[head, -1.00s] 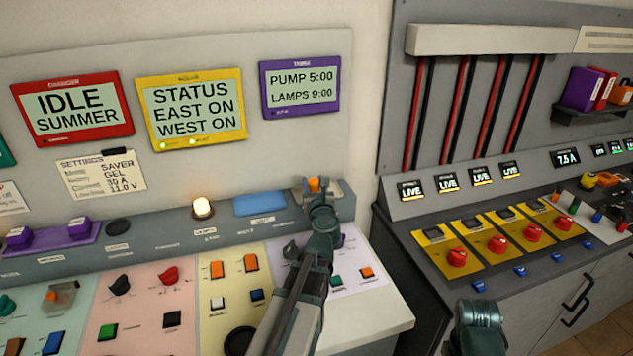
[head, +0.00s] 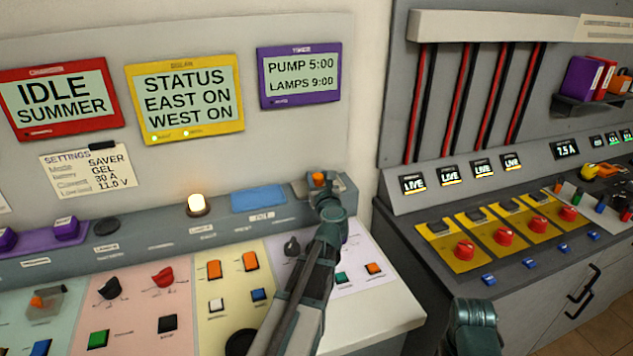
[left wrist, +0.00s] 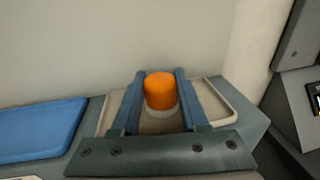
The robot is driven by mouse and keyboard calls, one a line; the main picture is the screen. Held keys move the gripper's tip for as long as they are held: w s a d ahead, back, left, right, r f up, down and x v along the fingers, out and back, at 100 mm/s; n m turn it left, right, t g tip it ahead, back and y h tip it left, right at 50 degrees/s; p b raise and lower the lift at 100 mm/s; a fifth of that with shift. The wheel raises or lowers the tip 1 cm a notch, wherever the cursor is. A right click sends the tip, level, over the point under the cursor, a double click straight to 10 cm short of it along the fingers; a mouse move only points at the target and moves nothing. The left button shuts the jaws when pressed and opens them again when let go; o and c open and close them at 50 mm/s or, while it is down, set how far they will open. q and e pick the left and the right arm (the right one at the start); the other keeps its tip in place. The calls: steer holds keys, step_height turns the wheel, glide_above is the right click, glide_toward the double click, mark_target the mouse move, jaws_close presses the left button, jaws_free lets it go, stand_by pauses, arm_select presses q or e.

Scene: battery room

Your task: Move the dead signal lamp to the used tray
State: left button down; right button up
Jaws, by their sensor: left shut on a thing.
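An orange signal lamp (left wrist: 160,91) with a pale base is between the two fingers of my left gripper (left wrist: 158,92), which is shut on it. The lamp is unlit and upright. It is over or in a beige tray (left wrist: 216,100) at the right end of the console's back ledge; I cannot tell whether its base touches the tray. In the head view the lamp (head: 318,179) shows as a small orange patch beyond my left wrist, which hides most of the tray. My right arm shows only in part at the bottom, with its gripper out of view.
A blue tray (head: 258,198) lies just left of the beige tray. A lit lamp (head: 197,204) stands further left on the ledge. Switches and knobs cover the sloping panel below. A wall rises behind the ledge, and a grey cabinet (head: 500,270) stands at the right.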

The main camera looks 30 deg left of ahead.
arm_select(q)
steer(key=shift+f, duration=0.1)
steer(key=shift+c, duration=2.1)
jaws_free()
arm_select(e)
steer(key=shift+f, duration=0.1)
